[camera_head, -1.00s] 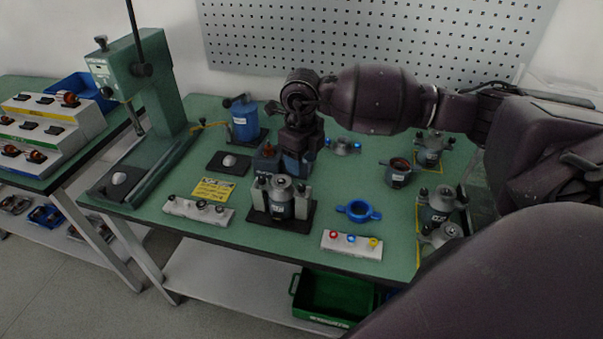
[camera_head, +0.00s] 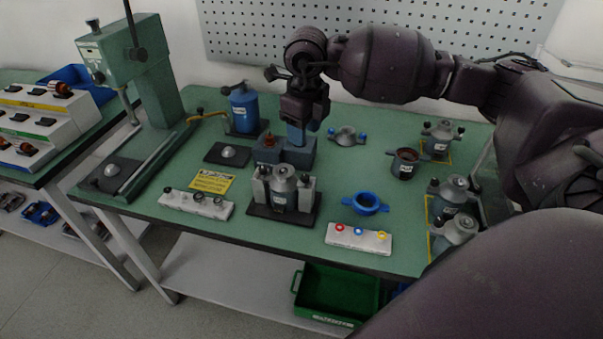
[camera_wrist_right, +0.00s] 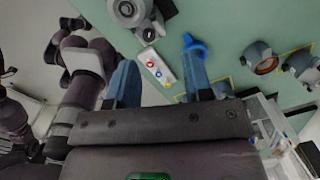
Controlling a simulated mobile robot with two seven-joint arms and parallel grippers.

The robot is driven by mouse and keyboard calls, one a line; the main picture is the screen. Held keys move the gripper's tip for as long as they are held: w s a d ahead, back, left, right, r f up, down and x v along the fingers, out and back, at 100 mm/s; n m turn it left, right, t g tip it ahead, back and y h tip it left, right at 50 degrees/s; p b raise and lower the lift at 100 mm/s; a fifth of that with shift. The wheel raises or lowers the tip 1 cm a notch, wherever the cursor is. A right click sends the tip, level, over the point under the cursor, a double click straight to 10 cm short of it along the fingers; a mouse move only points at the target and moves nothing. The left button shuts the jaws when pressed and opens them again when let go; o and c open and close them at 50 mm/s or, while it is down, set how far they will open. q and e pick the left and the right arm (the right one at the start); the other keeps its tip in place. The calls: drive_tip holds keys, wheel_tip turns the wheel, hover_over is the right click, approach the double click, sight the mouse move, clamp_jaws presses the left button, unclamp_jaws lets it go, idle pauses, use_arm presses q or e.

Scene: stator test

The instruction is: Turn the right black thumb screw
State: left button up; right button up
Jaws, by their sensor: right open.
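A grey stator housing (camera_head: 283,193) stands upright in a fixture with light side blocks on a dark base plate (camera_head: 262,213). A small right black thumb screw (camera_head: 306,180) sits on top of the right block, and a left one (camera_head: 265,172) on the left block. My right gripper (camera_head: 297,143) points down behind the fixture in the head view, apart from the screws. In the right wrist view its two blue fingers (camera_wrist_right: 160,72) are wide apart with nothing held between them. The fixture (camera_wrist_right: 132,12) shows there at the top edge, partly cut off. My left gripper is not identifiable.
A blue-grey box with a red knob (camera_head: 268,141) stands behind the fixture. A blue ring (camera_head: 366,203) and a white block with coloured rings (camera_head: 358,239) lie to the right. A green press (camera_head: 128,60) stands left. Several grey housings (camera_head: 450,198) line the right edge.

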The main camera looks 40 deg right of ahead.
sight(306, 176)
drive_tip(key=f+n+b, duration=0.1)
drive_tip(key=f+n, duration=0.2)
drive_tip(key=s+f+n+b, duration=0.1)
drive_tip(key=f+n+b, duration=0.1)
drive_tip(key=f+n, duration=0.1)
drive_tip(key=s+a+f+n+b, duration=0.1)
drive_tip(key=f+n+b, duration=0.1)
drive_tip(key=f+n, duration=0.1)
drive_tip(key=shift+a+f+g, duration=0.1)
drive_tip(key=shift+f+g, duration=0.1)
drive_tip(key=shift+g, duration=0.2)
drive_tip(key=shift+f, duration=0.5)
use_arm(q)
drive_tip(key=shift+g, duration=0.3)
drive_tip(key=f, duration=0.4)
drive_tip(key=shift+w+d+f, duration=0.35)
drive_tip(key=shift+w+d, duration=0.05)
use_arm(e)
drive_tip(key=shift+f, duration=0.1)
use_arm(q)
drive_tip(key=shift+a, duration=0.1)
